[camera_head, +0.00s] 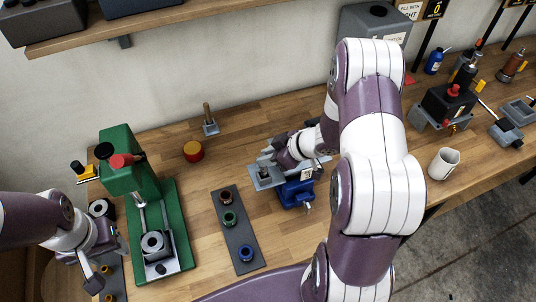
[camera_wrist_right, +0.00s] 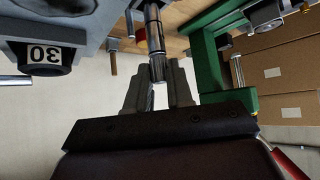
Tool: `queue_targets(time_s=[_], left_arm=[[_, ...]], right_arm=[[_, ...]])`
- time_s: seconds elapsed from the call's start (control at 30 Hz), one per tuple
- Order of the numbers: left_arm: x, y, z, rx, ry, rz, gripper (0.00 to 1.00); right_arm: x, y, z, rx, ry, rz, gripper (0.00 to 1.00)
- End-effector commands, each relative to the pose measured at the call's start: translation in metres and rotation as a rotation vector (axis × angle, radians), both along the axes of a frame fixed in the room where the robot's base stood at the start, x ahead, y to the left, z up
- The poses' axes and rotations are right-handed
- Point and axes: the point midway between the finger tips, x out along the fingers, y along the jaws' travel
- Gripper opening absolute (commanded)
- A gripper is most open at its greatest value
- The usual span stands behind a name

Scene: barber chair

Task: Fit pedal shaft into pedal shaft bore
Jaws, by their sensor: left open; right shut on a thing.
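My right gripper (camera_head: 268,156) is over the blue vise (camera_head: 297,192) on the bench. In the right wrist view its two grey fingers (camera_wrist_right: 157,85) are shut on a dark metal shaft (camera_wrist_right: 156,42), which appears to be the pedal shaft. A flat grey metal part (camera_head: 262,181) with a small dark upright piece sits at the vise; I cannot tell whether it has the pedal shaft bore. The shaft's far end and any contact with a bore are not clear. My left gripper (camera_head: 104,260) is open and empty at the far left, beside the green press.
The green press (camera_head: 178,195) stands left of a dark strip (camera_head: 243,262) with coloured rings. A white mug (camera_head: 443,164) is right.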

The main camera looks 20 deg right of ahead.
Motion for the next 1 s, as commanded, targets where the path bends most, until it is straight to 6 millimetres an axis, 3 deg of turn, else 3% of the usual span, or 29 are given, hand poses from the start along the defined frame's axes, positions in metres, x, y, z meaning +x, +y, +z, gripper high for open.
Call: queue_targets(time_s=[0.3, 0.33, 0.4, 0.77, 1.0], left_arm=[[0.000, 0.000, -0.006, 0.000, 0.000, 0.000, 0.50], [0.000, 0.000, -0.005, 0.000, 0.000, 0.000, 0.50], [0.000, 0.000, -0.005, 0.000, 0.000, 0.000, 0.50], [0.000, 0.000, -0.005, 0.000, 0.000, 0.000, 0.50], [0.000, 0.000, -0.007, 0.000, 0.000, 0.000, 0.50]], right_arm=[[0.000, 0.000, -0.009, 0.001, -0.001, 0.000, 0.00], [0.000, 0.000, -0.008, 0.000, -0.001, 0.001, 0.28], [0.000, 0.000, -0.007, 0.000, -0.002, 0.000, 0.51], [-0.003, -0.004, -0.003, 0.000, -0.002, -0.003, 0.51], [-0.033, -0.034, 0.039, -0.002, -0.004, -0.006, 0.51]])
